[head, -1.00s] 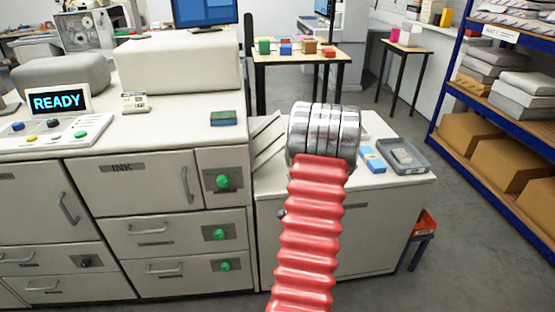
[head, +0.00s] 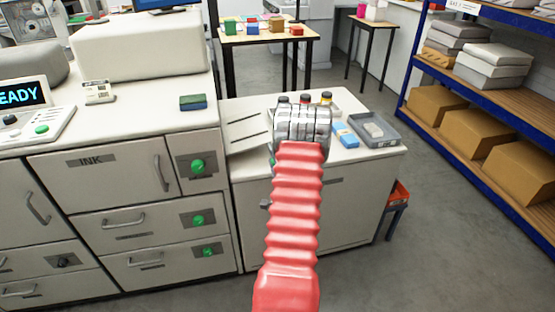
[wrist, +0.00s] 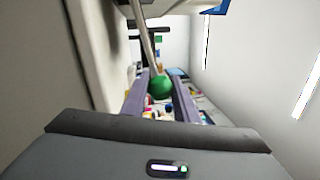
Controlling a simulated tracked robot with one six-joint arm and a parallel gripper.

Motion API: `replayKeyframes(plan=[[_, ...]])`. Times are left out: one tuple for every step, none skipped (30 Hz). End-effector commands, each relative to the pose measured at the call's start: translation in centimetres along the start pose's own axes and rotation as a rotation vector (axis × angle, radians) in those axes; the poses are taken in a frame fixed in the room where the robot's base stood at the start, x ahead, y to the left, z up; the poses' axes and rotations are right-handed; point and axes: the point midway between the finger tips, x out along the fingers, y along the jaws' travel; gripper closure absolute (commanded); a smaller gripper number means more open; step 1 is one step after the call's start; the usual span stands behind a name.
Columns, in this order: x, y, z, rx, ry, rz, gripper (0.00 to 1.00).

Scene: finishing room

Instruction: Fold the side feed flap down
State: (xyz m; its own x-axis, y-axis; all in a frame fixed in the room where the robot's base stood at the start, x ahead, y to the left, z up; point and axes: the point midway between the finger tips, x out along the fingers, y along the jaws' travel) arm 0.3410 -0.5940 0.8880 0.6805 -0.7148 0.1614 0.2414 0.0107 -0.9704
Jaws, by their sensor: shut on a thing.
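My gripper (wrist: 161,82) is shut on a round green knob (wrist: 160,88) in the wrist view, with a grey finger on either side. A thin pale rod (wrist: 146,40) runs from the knob toward the top of that view. In the head view my silver wrist hides the gripper and knob, above the low side cabinet. A pale panel with dark slots (head: 247,131) shows left of my wrist, beside the big machine; it may be the side feed flap, but I cannot tell its exact tilt or whether the rod joins it.
The low cabinet (head: 345,200) carries several small bottles (head: 326,97), a blue box (head: 345,135) and a grey tray (head: 375,129). The big machine (head: 130,135) stands at left. Blue shelving (head: 470,115) with boxes is at right.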

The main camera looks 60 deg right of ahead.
Motion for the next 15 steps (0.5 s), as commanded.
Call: replayKeyframes(plan=[[-0.05, 0.37, -0.21, 0.004, 0.007, 0.009, 1.0], [-0.05, 0.4, -0.21, 0.004, 0.007, 0.01, 1.0], [-0.06, 0.42, -0.21, 0.004, 0.008, 0.011, 1.0], [-0.07, 0.44, -0.21, 0.004, 0.008, 0.011, 1.0], [-0.08, 0.46, -0.21, 0.004, 0.008, 0.012, 1.0], [-0.09, 0.49, -0.21, 0.004, 0.009, 0.012, 1.0], [-0.1, 0.5, -0.21, 0.004, 0.009, 0.012, 1.0], [-0.1, 0.51, -0.21, 0.004, 0.009, 0.013, 0.72], [-0.12, 0.52, -0.21, 0.004, 0.009, 0.013, 0.69], [-0.12, 0.52, -0.2, 0.004, 0.009, 0.013, 0.67], [-0.12, 0.51, -0.19, 0.004, 0.009, 0.012, 0.65], [-0.13, 0.5, -0.16, 0.004, 0.008, 0.012, 0.62], [-0.12, 0.48, -0.14, 0.004, 0.008, 0.012, 0.6], [-0.12, 0.46, -0.12, 0.003, 0.007, 0.011, 0.58], [-0.11, 0.43, -0.09, 0.003, 0.007, 0.011, 0.55]])
